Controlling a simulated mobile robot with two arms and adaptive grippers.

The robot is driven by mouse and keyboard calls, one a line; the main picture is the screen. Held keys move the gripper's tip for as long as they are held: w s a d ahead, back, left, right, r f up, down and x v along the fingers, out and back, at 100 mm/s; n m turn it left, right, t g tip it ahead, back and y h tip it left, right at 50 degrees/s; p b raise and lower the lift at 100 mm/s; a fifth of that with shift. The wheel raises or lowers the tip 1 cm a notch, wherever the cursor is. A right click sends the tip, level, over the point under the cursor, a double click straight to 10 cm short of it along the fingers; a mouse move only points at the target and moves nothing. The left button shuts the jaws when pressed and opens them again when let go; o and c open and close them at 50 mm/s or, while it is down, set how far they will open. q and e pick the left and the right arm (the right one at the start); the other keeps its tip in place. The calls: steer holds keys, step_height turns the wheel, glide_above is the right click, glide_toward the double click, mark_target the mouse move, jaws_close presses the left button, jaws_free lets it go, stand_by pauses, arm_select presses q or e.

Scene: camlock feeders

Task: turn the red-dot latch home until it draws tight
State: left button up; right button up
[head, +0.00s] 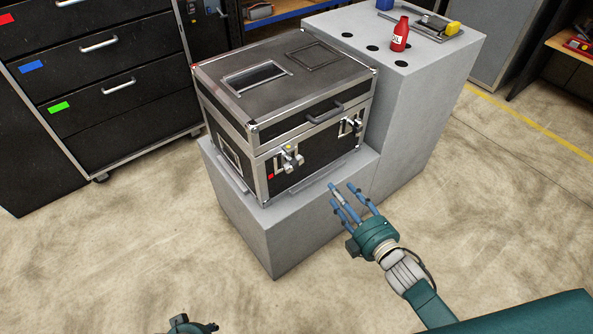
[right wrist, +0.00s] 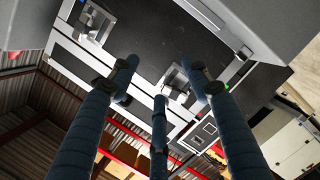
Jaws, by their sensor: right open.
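The black case with silver edges (head: 233,140) has two silver latches on its front. The red-dot latch (head: 291,158) is the left one; a red dot (head: 271,176) sits low beside it, and its knob has a yellow mark. The other latch (head: 351,126) is to the right. My right gripper (head: 350,198) is open and empty, in front of the case and apart from it, with its fingers towards the front. In the right wrist view two latches show beyond the spread fingers (right wrist: 160,95); neither is gripped. My left gripper (head: 190,326) barely shows at the bottom edge.
The case stands on a low grey block (head: 285,235), against a taller grey block (head: 420,110) bearing a red bottle (head: 400,35). A black drawer cabinet (head: 100,65) stands at left. The case's handle (head: 323,112) juts out between the latches. The floor in front is clear.

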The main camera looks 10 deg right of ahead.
mark_target(296, 165)
steer(key=a+r+n+y+b, duration=0.2)
steer(key=a+r+n+y, duration=0.25)
steer(key=a+n, duration=0.35)
steer(key=shift+n+h, duration=0.35)
steer(key=shift+n, duration=0.35)
steer(key=x, duration=0.3)
steer(key=d+x, duration=0.1)
steer(key=x, duration=0.6)
steer(key=shift+w+d+r, duration=0.1)
steer(key=shift+w+d, duration=0.15)
steer(key=shift+w, duration=0.1)
arm_select(q)
step_height(296, 165, down, 10)
steer(key=s, duration=0.2)
steer(key=shift+s+a+g, duration=0.2)
steer(key=shift+s+g, duration=0.1)
steer(key=shift+s, duration=0.1)
arm_select(e)
steer(key=shift+w+a, duration=0.15)
steer(key=shift+w, duration=0.15)
steer(key=shift+c, duration=0.2)
